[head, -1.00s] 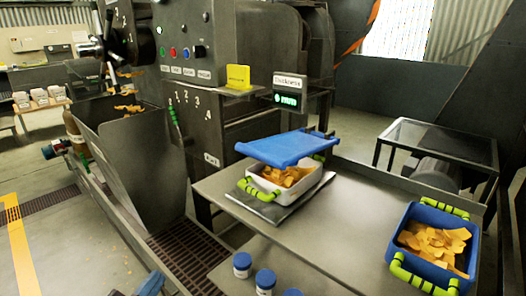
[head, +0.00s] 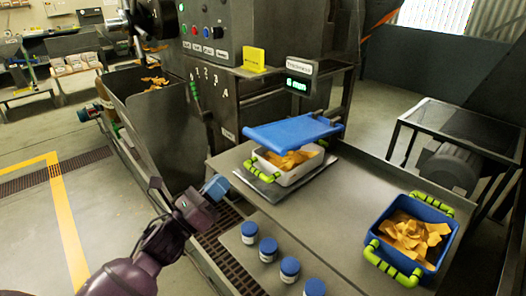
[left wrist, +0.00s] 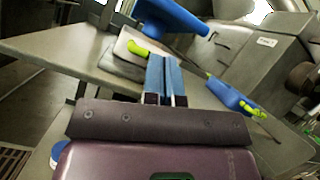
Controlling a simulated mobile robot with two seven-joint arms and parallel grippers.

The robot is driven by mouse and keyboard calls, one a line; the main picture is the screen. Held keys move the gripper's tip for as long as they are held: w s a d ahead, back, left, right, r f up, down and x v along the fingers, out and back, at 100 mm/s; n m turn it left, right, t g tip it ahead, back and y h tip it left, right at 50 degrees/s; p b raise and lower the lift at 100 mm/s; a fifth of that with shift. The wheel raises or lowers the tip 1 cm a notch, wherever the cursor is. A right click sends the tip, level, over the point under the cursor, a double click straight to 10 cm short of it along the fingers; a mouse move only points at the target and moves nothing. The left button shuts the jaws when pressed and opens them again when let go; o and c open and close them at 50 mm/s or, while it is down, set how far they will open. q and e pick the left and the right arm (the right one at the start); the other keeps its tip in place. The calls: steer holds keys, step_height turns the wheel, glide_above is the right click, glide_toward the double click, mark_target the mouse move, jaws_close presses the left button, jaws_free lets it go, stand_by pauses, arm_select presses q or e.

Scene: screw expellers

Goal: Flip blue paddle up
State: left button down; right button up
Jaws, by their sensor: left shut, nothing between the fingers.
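The blue paddle (head: 293,131) is a flat blue plate that sits roughly level over a white bin (head: 300,171) of orange flakes, with a gap below it. Its far right end meets the machine. It also shows at the top of the left wrist view (left wrist: 172,17). My left gripper (head: 216,187) has blue fingers and is shut and empty, left of the paddle and lower in the picture, apart from it. Its shut fingers show in the middle of the left wrist view (left wrist: 165,78). My right gripper is not in view.
The white bin has green handles and rests on a grey table (head: 345,205). A blue bin (head: 382,236) of flakes stands at the right. Several blue-capped jars (head: 268,246) stand on the lower front shelf. A display post (head: 299,78) rises behind the paddle.

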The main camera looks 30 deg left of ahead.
arm_select(q)
steer(key=shift+s+d+m, duration=0.1)
steer(key=shift+d+m, duration=0.05)
steer(key=shift+m, duration=2.05)
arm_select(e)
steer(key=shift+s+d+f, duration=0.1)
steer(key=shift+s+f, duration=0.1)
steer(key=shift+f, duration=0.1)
arm_select(q)
steer(key=shift+r, duration=0.1)
steer(key=p+x, duration=0.1)
steer(key=x, duration=0.9)
steer(key=shift+d, duration=0.1)
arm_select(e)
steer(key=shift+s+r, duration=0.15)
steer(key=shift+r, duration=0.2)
